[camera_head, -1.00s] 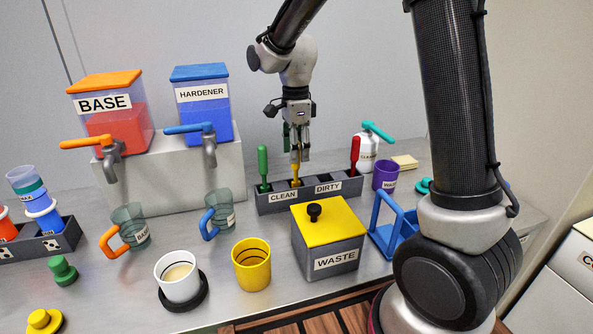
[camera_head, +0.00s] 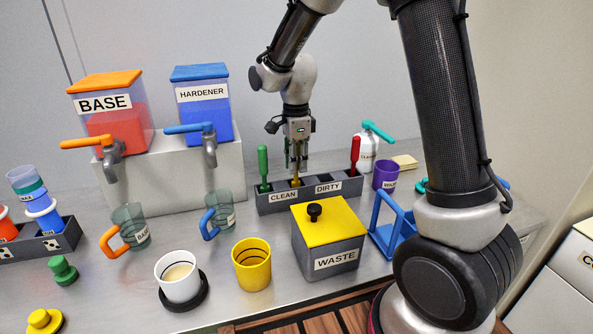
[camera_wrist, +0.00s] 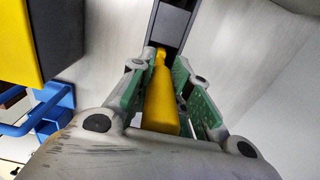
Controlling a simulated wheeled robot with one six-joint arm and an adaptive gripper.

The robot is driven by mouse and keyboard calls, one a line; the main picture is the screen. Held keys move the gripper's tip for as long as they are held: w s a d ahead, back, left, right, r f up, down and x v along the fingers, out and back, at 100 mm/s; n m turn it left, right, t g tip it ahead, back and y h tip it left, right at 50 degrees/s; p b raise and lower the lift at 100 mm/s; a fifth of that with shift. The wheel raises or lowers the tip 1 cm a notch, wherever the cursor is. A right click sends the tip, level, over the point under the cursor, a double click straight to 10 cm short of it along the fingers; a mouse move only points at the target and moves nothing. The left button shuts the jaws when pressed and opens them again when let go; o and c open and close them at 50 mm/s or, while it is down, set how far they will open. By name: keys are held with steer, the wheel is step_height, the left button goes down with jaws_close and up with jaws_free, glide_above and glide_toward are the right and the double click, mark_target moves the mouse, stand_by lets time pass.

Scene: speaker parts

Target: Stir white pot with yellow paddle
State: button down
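The yellow paddle (camera_head: 296,182) stands upright in the CLEAN side of the dark rack (camera_head: 312,201). My gripper (camera_head: 297,166) points down over it, with its fingers on either side of the handle. In the wrist view, the yellow handle (camera_wrist: 162,105) lies between the green finger pads of my gripper (camera_wrist: 166,88), with narrow gaps showing beside it. The gripper looks open around the handle. The white pot (camera_head: 178,287) holds a cream-coloured content and stands on a round black base (camera_head: 204,296) at the front.
A green paddle (camera_head: 263,167) and a red paddle (camera_head: 355,153) stand in the same rack. A yellow cup (camera_head: 251,272) stands right of the white pot, then the WASTE box (camera_head: 336,262) and a blue stand (camera_head: 392,225). Two handled clear cups (camera_head: 130,225) (camera_head: 220,209) stand behind.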

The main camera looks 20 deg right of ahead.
steer(key=shift+r, duration=5.05)
